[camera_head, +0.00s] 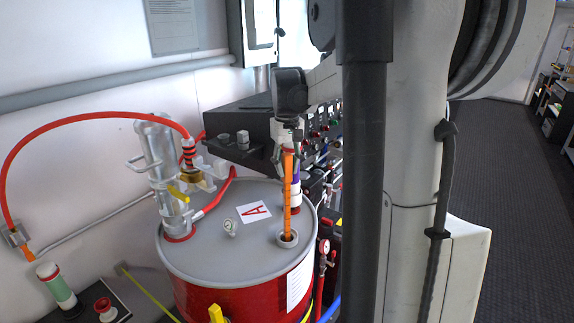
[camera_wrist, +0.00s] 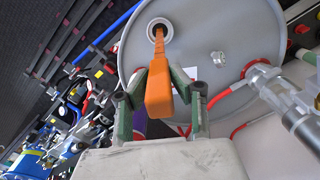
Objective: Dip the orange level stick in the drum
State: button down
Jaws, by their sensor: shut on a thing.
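The orange level stick (camera_head: 287,190) hangs upright from my gripper (camera_head: 286,150) above the grey lid of the red drum (camera_head: 228,262). My gripper is shut on the stick's thick upper part; in the wrist view the stick (camera_wrist: 160,92) sits between the green fingers of my gripper (camera_wrist: 160,84). The stick's lower end reaches into the round pale-rimmed opening (camera_head: 287,238) near the lid's right front edge. The opening (camera_wrist: 159,24) also shows in the wrist view, with the stick's thin end inside its rim. How deep the end goes is hidden.
A silver pump (camera_head: 160,175) with a red hose (camera_head: 75,122) stands on the lid's left. A dark control panel (camera_head: 240,125) and a purple-and-white cylinder (camera_head: 298,188) stand close behind the stick.

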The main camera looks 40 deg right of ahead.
aim_at(287, 210)
jog(key=shift+f+b, duration=5)
jog(key=shift+f, duration=2.7)
jog(key=shift+r+p, duration=7.45)
jog(key=shift+r, duration=5.65)
